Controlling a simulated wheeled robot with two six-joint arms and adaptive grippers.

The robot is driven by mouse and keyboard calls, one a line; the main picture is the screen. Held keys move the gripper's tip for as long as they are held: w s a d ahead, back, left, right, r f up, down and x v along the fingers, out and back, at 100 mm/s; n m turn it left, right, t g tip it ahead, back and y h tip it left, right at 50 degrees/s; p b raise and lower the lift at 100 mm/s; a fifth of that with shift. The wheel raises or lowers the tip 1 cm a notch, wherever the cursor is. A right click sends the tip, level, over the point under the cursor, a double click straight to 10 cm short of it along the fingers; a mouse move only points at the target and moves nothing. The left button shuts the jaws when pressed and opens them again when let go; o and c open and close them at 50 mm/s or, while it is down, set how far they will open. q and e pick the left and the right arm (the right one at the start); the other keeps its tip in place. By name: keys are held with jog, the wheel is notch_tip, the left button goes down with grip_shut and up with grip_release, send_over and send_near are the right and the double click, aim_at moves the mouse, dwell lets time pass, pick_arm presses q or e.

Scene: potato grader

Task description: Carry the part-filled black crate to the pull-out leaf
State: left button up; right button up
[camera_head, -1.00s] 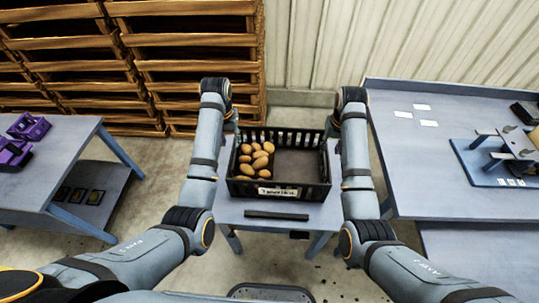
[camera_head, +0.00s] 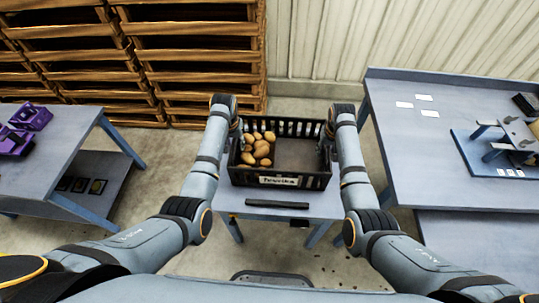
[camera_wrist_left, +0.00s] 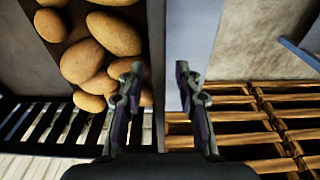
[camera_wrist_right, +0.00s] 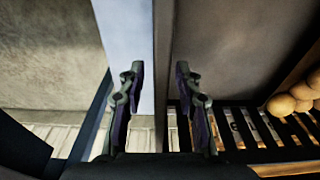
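The black crate (camera_head: 277,181) stands upright on a small blue-grey table (camera_head: 232,203), with a white label on its front wall. Several potatoes (camera_head: 262,149) lie in its left half; the right half is bare. My left gripper (camera_head: 238,130) is at the crate's left wall, its fingers apart on either side of the rim in the left wrist view (camera_wrist_left: 156,85). My right gripper (camera_head: 328,131) is at the right wall, its fingers also apart astride the rim in the right wrist view (camera_wrist_right: 157,85). I cannot tell which surface is the pull-out leaf.
A black bar (camera_head: 277,204) lies on the table in front of the crate. A long bench (camera_head: 410,155) with white cards and a blue fixture stands right, a lower surface (camera_head: 475,228) below it. A table (camera_head: 60,150) with purple parts stands left. Wooden pallets (camera_head: 195,60) are stacked behind.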

pick_arm(q)
jog(key=shift+f, duration=0.25)
pick_arm(e)
jog(key=shift+f, duration=0.2)
pick_arm(q)
grip_shut()
pick_arm(e)
grip_shut()
